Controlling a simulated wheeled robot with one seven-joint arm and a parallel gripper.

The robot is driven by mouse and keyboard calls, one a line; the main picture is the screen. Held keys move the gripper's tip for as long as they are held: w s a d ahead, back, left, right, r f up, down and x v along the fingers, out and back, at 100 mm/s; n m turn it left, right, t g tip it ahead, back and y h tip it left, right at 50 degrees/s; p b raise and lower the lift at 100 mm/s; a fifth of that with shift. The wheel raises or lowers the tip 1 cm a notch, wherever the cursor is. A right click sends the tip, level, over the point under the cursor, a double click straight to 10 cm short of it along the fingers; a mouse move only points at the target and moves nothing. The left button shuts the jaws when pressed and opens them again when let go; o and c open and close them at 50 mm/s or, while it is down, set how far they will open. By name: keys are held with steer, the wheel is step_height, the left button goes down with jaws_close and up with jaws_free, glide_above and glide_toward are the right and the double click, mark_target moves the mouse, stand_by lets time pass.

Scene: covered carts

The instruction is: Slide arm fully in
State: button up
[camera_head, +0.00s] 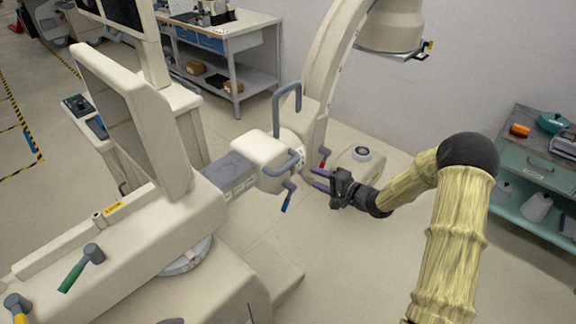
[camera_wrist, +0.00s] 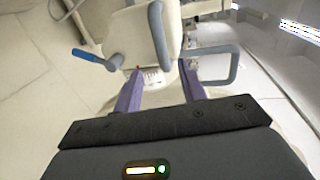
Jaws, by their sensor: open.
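The cream C-arm machine fills the left and middle of the head view. Its horizontal arm (camera_head: 232,172) shows a grey sliding section between the cream body and the cream end housing (camera_head: 263,155). A grey handle (camera_head: 279,168) is on the housing, and it shows as an upright bar in the wrist view (camera_wrist: 160,38). A second grey loop handle (camera_head: 276,104) stands higher up; the wrist view has a grey loop at right (camera_wrist: 235,65). My gripper (camera_head: 316,178) is open and empty, its purple fingers pointing at the housing, right of the handle and apart from it.
A blue-tipped lever (camera_head: 287,200) hangs below the housing, and a red-tipped lever (camera_head: 324,160) is near my fingers. The curved C (camera_head: 325,60) rises behind. A green-tipped lever (camera_head: 75,272) is on the body. A teal cart (camera_head: 530,165) stands right. Floor below my gripper is clear.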

mark_target(290, 167)
steer(key=shift+p+x, duration=1.65)
steer(key=shift+x, duration=5.05)
steer(key=shift+c, duration=0.2)
jaws_close()
